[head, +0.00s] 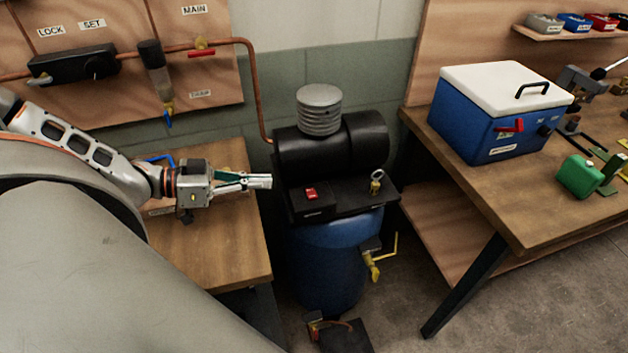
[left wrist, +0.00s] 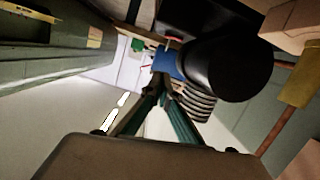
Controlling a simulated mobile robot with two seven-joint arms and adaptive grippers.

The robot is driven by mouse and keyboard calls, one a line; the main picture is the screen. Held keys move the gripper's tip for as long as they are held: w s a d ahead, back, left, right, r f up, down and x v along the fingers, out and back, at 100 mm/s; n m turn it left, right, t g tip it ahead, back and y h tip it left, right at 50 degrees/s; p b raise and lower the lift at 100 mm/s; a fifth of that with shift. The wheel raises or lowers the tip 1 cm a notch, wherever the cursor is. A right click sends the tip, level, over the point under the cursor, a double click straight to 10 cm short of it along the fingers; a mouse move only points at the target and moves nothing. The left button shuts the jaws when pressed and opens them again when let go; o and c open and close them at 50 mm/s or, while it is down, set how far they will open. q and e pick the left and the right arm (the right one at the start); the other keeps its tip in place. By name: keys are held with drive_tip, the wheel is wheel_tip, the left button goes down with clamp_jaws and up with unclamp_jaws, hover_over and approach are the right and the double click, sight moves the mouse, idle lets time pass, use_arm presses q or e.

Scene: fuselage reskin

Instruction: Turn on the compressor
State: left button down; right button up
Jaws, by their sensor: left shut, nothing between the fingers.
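The compressor stands against the wall in the head view, with a black motor housing (head: 335,146), a ribbed grey filter (head: 319,109) on top and a blue tank (head: 328,262) below. A red rocker switch (head: 311,193) sits on the black box at its left front. My left gripper (head: 268,181) is shut and empty, just left of the compressor and a little above and left of the switch. In the left wrist view the gripper's fingertips (left wrist: 163,92) meet, with the black motor housing (left wrist: 228,68) close by on the right. The switch cannot be made out there. My right gripper is not in view.
A wooden bench (head: 222,245) lies under my left arm. A copper pipe (head: 256,85) runs from the wall panel down behind the compressor. At the right, a workbench (head: 470,190) holds a blue cooler (head: 485,120) with a white lid. A yellow-handled valve (head: 373,268) sticks out from the tank.

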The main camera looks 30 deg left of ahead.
use_arm(q)
drive_tip(key=b, duration=0.7)
hover_over(303, 200)
wheel_tip(303, 200, down, 3)
drive_tip(key=shift+w+a+r, duration=0.1)
drive_tip(key=shift+w+r, duration=0.05)
wheel_tip(303, 200, down, 2)
drive_tip(key=shift+f+b, duration=0.15)
drive_tip(key=shift+b, duration=0.55)
drive_tip(key=shift+s+f, duration=0.2)
drive_tip(key=shift+f, duration=0.3)
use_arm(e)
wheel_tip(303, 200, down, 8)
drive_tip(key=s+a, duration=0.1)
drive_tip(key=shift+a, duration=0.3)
